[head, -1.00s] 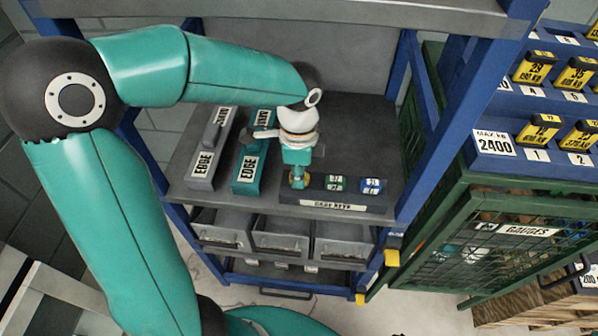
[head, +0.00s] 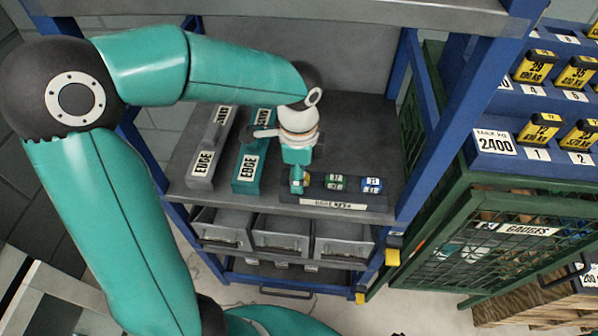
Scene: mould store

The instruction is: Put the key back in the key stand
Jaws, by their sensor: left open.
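The dark key stand (head: 290,198) lies along the front edge of the grey shelf, with a white label strip on its front. A green-topped key (head: 335,183) stands in its middle and a blue-topped key (head: 372,185) at its right. At its left end a small yellow-topped key (head: 306,180) shows just beside my left gripper (head: 298,187). My left gripper points down over this left end and is open. It partly hides the yellow key, so I cannot tell how deep that key sits. My right gripper is not in view.
A grey case (head: 203,163) and a teal case (head: 248,166), both labelled EDGE, lie left of the stand. Grey bins (head: 281,240) hang below the shelf. Blue posts (head: 462,120) frame the rack. A green mesh cage (head: 480,250) stands to the right.

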